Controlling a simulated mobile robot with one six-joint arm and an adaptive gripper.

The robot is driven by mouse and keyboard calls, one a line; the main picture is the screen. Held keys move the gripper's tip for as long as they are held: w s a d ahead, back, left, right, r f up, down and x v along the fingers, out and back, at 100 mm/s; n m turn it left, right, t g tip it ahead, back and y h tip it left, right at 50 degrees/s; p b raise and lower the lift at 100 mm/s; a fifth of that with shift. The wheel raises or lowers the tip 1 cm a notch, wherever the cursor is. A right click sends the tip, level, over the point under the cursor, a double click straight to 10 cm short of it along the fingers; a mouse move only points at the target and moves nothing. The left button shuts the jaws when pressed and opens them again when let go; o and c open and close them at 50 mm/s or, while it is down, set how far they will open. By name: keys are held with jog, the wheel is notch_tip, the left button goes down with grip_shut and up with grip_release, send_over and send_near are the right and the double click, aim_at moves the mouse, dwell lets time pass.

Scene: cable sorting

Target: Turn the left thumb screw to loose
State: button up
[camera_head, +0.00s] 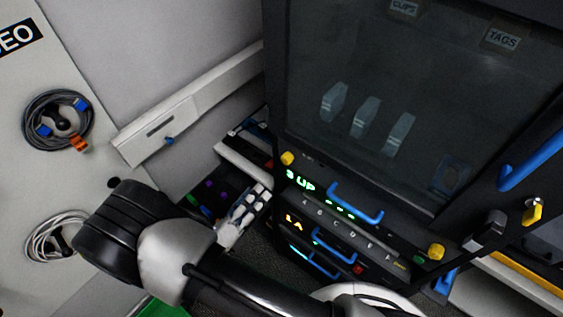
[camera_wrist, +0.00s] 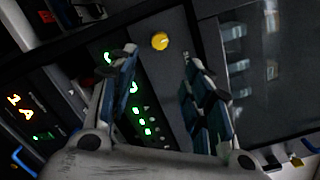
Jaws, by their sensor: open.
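The left thumb screw (camera_head: 288,158) is a yellow knob at the upper left corner of the rack panel with the lit "3 UP" display. In the wrist view the yellow knob (camera_wrist: 160,41) shows just beyond the fingertips, roughly between them. My gripper (camera_head: 262,192) is open and empty, to the lower left of the knob in the head view. In the wrist view my gripper (camera_wrist: 162,68) has its two fingers spread wide, with dark panel between them. No contact with the knob is visible. Whether the screw is tight or loose cannot be told.
The right thumb screw (camera_head: 435,252) is another yellow knob. A blue handle (camera_head: 356,203) juts from the panel. A dark glass door (camera_head: 345,65) sits above, with a large blue handle (camera_head: 530,160). Coiled cables (camera_head: 57,118) hang at the left.

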aim_at(284, 162)
jog(key=x, duration=1.3)
jog(key=shift+w+d, duration=0.1)
jog(key=shift+w, duration=0.05)
jog(key=shift+c, duration=0.2)
jog(key=c, duration=1)
